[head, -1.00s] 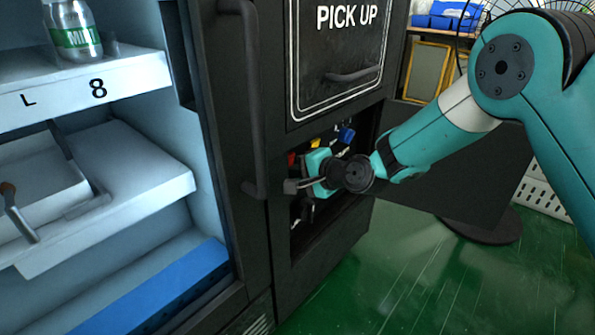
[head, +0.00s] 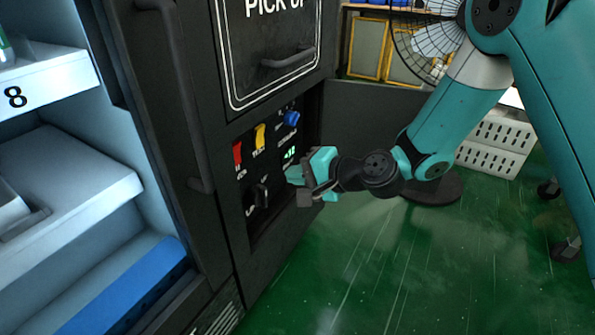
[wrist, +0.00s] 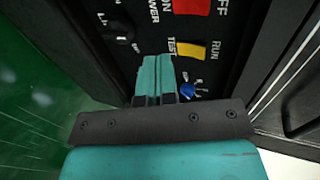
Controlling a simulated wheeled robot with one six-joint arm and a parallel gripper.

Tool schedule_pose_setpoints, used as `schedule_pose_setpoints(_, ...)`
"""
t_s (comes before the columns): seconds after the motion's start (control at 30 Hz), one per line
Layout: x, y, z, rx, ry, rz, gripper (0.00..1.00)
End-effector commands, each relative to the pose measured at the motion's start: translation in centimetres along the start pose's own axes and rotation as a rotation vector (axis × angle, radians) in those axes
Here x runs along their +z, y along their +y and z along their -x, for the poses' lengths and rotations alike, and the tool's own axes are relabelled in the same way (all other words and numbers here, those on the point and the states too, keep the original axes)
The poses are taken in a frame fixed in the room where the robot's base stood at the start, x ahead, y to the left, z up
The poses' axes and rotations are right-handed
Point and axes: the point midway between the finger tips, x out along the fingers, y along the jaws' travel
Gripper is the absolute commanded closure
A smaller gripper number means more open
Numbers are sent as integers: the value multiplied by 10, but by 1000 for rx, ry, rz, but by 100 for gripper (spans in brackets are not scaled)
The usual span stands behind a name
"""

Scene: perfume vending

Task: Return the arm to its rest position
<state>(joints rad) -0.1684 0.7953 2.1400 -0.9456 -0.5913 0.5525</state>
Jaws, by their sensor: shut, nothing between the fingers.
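My gripper (head: 292,176) is shut and empty, just in front of the lower right of the control panel (head: 251,184) of a black vending machine. In the wrist view the closed teal fingers (wrist: 156,76) point at the panel; I cannot tell whether they touch it. The panel carries a red switch (head: 238,153), a yellow switch (head: 260,136), a blue knob (head: 291,118) and a black knob (head: 263,195). The wrist view shows the red switch (wrist: 190,6) beside OFF and ON, and the yellow switch (wrist: 190,50) beside RUN and TEST. The blue knob (wrist: 188,91) is partly hidden by the fingers.
The open panel door (head: 372,135) stands behind my arm. A pick-up hatch (head: 272,50) with a handle is above the panel. An open shelf compartment (head: 60,170) is at the left. A fan (head: 435,38) and white crates (head: 492,148) stand behind. Green floor at lower right is clear.

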Motion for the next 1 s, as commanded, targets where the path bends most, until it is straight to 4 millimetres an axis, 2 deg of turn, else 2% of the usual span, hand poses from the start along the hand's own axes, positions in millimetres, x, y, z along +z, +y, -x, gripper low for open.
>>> schedule_pose_setpoints(0.37, 2, -1, 2, 2, -5, 7, 100)
schedule_pose_setpoints(0.47, 10, -11, 9, 22, -37, 62, 100)
schedule_pose_setpoints(0.53, 22, -24, 21, 53, -85, 144, 100)
schedule_pose_setpoints(0.67, 58, -48, 60, 159, -216, 368, 100)
schedule_pose_setpoints(0.73, 78, -55, 88, 229, -292, 496, 100)
schedule_pose_setpoints(0.9, 117, -55, 159, 398, -451, 746, 100)
schedule_pose_setpoints(1.0, 133, -50, 195, 480, -521, 843, 100)
